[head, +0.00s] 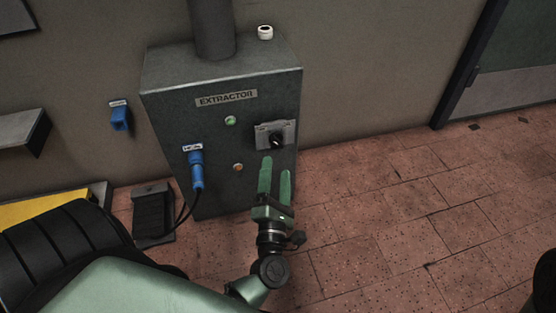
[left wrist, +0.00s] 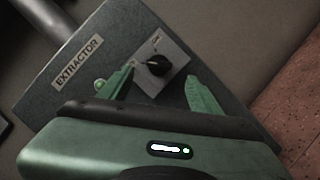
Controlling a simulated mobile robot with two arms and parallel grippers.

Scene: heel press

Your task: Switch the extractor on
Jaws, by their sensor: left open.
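The extractor (head: 218,135) is a dark grey cabinet against the wall, with a label reading EXTRACTOR. A black rotary knob (head: 277,142) sits on a light grey plate (head: 264,136) on the right of its front. The knob also shows in the left wrist view (left wrist: 157,66), between the fingers, apart from them. A green light (head: 231,120) and an orange one (head: 238,167) are on the front. My left gripper (head: 275,165) is open and empty, its green fingers pointing at the knob from just below. My right gripper is not in view.
A blue plug (head: 196,170) with a black cable is in the cabinet's front. A blue wall socket (head: 119,117) is at left. A black pedal (head: 153,214) lies on the tiled floor. Floor to the right (head: 400,190) is clear, up to a door (head: 515,70).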

